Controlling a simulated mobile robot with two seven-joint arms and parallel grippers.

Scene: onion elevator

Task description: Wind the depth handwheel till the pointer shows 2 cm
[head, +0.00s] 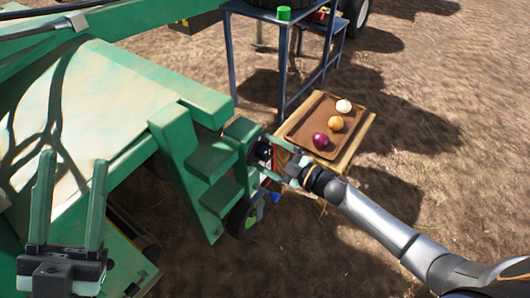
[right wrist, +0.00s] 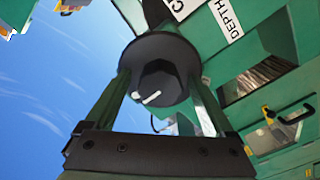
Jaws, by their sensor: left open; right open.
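A dark round handwheel (right wrist: 160,52) with a black faceted hub and a small white mark fills the middle of the right wrist view. A white label reading DEPTH (right wrist: 226,18) is on the green machine beside it. My right gripper (right wrist: 160,82) is open, with one finger on each side of the handwheel; whether they touch it I cannot tell. In the head view my right gripper (head: 275,158) is at the machine's side and largely covers the handwheel there. No depth pointer or scale reading can be made out. My left gripper (head: 71,165) is open and empty, upright at the left.
The green machine (head: 190,95) takes up the left, with a small wheel (head: 238,219) below its steps. A brown tray (head: 296,132) with a red, an orange and a white onion stands just beyond my right gripper. A blue-framed table (head: 281,75) stands behind. Bare soil lies right.

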